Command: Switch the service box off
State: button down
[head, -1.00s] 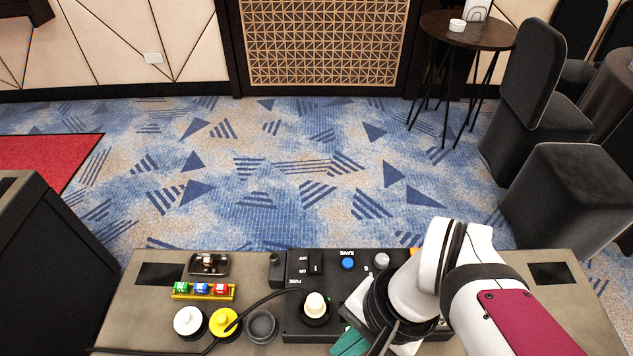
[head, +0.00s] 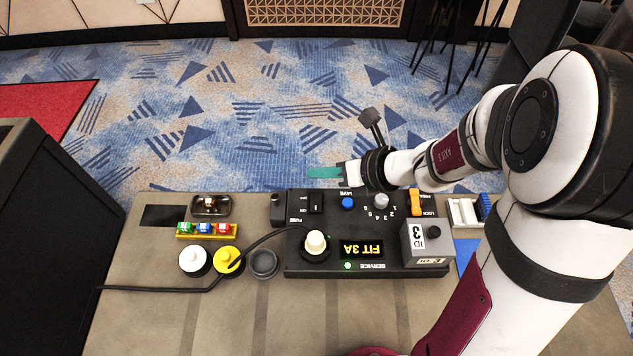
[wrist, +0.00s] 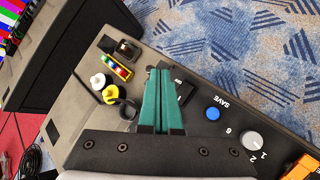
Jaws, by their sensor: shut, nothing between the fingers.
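The service box (head: 330,268) is a black panel on the table, its text upside down in the head view. Its black rocker switch (head: 316,203) is marked ON and OFF at the box's far left; I cannot tell its position. The display (head: 362,249) reads "FIT 3A" and a green lamp (head: 348,266) beside "SERVICE" is lit. A cream plug (head: 315,242) with a black cable sits on the box. My gripper (head: 312,173) has green fingers, shut and empty, just beyond the box's far edge. In the wrist view the fingers (wrist: 160,72) partly cover the switch (wrist: 184,92).
A blue button (head: 348,202), a grey knob (head: 381,200) and an orange lock switch (head: 415,202) line the box's far side. A grey ID 3 module (head: 427,243) sits at its right. White and yellow plugs (head: 227,259), an empty round holder (head: 264,263) and a fuse rack (head: 206,230) stand left.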

aim_at(321, 200)
jog(key=shift+w+f, duration=0.2)
jog(key=shift+f, duration=1.25)
jog(key=shift+w+f, duration=0.25)
jog(key=shift+f, duration=1.15)
jog(key=shift+w+f, duration=0.2)
jog(key=shift+f, duration=1.25)
jog(key=shift+f, duration=0.4)
jog(key=shift+w+f, duration=0.1)
jog(key=shift+f, duration=0.3)
jog(key=shift+r, duration=0.15)
jog(key=shift+r, duration=0.65)
jog(key=shift+r, duration=0.15)
jog(key=shift+s+r, duration=0.25)
jog(key=shift+r, duration=0.9)
jog(key=shift+s+r, duration=0.2)
jog(key=shift+r, duration=1)
